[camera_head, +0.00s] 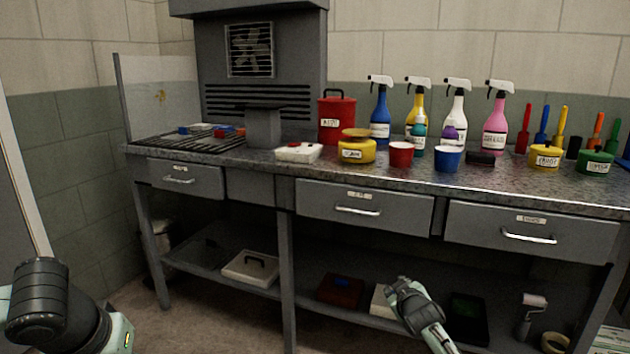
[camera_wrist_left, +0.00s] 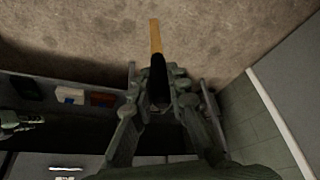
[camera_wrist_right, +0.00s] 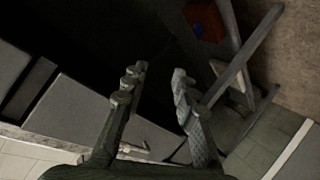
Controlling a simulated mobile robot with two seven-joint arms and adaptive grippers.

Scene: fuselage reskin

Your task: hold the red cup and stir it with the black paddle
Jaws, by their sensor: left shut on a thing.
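The red cup (camera_head: 401,155) stands upright on the workbench, left of the blue cup (camera_head: 447,158); no gripper touches it. My left gripper (camera_wrist_left: 158,88) is shut on a paddle, whose black part (camera_wrist_left: 159,82) is between the fingers and whose tan end (camera_wrist_left: 155,36) sticks out over the floor. In the head view only part of my left arm shows, at lower left. My right gripper (camera_head: 402,288) is in front of the lower shelf, below the bench top. It is open and empty in the right wrist view (camera_wrist_right: 157,82).
The grey workbench (camera_head: 245,165) holds a yellow tin (camera_head: 357,149), a red canister (camera_head: 337,117), a small dark block (camera_head: 480,158) and several spray bottles. Several coloured handles and a green tin (camera_head: 594,162) are at right. The lower shelf (camera_head: 200,262) holds trays.

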